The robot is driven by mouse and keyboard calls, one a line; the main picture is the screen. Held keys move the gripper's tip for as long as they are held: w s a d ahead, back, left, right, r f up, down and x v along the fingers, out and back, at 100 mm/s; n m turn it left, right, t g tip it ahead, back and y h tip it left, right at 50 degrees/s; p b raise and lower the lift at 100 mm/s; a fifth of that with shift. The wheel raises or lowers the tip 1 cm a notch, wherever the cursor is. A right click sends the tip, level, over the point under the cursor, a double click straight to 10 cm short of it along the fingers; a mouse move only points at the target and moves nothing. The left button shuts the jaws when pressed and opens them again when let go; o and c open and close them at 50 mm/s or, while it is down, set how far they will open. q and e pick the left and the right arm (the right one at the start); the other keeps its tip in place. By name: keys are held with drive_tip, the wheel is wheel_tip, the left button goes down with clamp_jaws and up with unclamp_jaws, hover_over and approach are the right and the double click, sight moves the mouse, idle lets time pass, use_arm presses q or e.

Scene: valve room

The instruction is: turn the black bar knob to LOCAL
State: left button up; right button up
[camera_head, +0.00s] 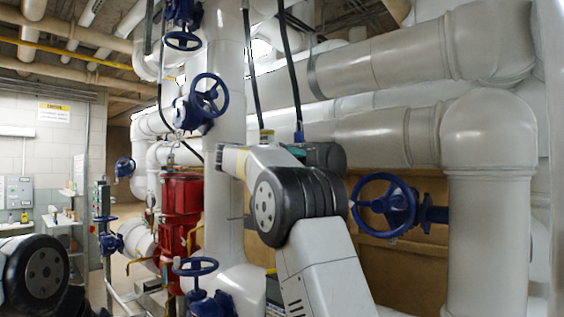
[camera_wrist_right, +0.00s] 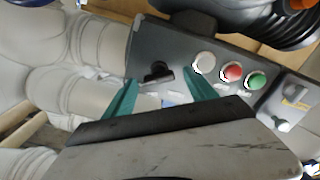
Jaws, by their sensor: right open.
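The black bar knob (camera_wrist_right: 157,72) sits on a dark grey control box (camera_wrist_right: 146,48) in the right wrist view. Its bar lies roughly crosswise in that picture, slightly tilted. The LOCAL marking is not readable. My right gripper (camera_wrist_right: 160,78) is open, its two teal fingers on either side of the knob in the picture. The knob appears between the fingertips; I cannot tell whether they touch it. In the head view my right arm hides the knob. My left gripper is out of view; only part of my left arm shows at the lower left.
A white button (camera_wrist_right: 203,63), a red button (camera_wrist_right: 231,72) and a green button (camera_wrist_right: 255,80) sit right of the knob. In the head view, a blue handwheel (camera_head: 384,205) and white pipes (camera_head: 487,220) stand close to the right of my right arm.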

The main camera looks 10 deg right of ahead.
drive_tip(key=shift+x, duration=1.1)
drive_tip(key=shift+c, duration=0.4)
drive_tip(key=c, duration=1.3)
